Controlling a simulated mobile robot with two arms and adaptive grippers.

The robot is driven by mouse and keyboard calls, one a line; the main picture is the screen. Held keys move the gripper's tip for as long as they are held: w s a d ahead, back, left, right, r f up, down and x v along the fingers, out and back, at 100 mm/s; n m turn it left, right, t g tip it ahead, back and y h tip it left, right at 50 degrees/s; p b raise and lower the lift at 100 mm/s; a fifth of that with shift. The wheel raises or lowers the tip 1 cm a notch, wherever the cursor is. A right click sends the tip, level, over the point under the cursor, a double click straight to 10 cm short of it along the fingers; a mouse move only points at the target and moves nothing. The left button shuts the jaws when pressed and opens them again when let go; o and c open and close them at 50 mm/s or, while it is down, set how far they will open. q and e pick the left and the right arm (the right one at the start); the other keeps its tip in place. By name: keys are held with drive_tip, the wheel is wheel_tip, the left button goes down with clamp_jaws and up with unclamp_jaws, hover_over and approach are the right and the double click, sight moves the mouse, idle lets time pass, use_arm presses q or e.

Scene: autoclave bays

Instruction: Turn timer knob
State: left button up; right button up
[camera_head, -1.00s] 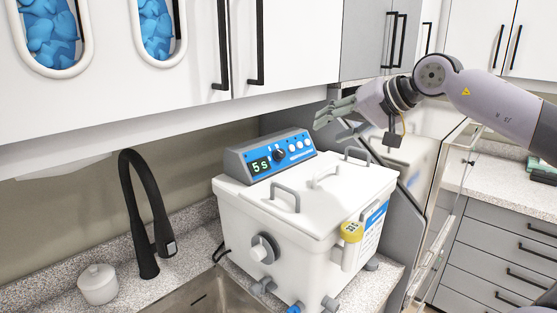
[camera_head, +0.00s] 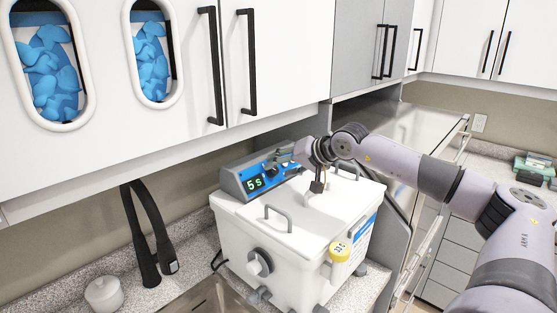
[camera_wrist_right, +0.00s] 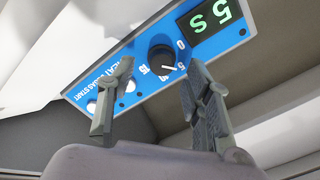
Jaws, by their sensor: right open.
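The timer knob (camera_wrist_right: 162,58) is a black dial with a white pointer line on a blue panel, beside a green display (camera_wrist_right: 210,22) reading "5 s". In the head view the knob (camera_head: 271,174) sits on the sloped control box (camera_head: 233,183) at the back of the white bath's lid, partly hidden by my gripper. My right gripper (camera_wrist_right: 158,80) is open and empty; its two fingers appear on either side of the knob in the wrist view. I cannot tell whether they touch it. In the head view the right gripper (camera_head: 283,162) is at the panel. My left gripper is not in view.
The white bath (camera_head: 238,222) has lid handles (camera_head: 280,218) close to my wrist. White cabinets (camera_head: 285,60) hang above the bath. A black faucet (camera_head: 145,235) and sink are at left.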

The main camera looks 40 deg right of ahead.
drive_tip(key=shift+p+x, duration=0.35)
drive_tip(key=shift+x, duration=0.7)
drive_tip(key=shift+s, duration=0.1)
drive_tip(key=shift+c, duration=0.2)
clamp_jaws()
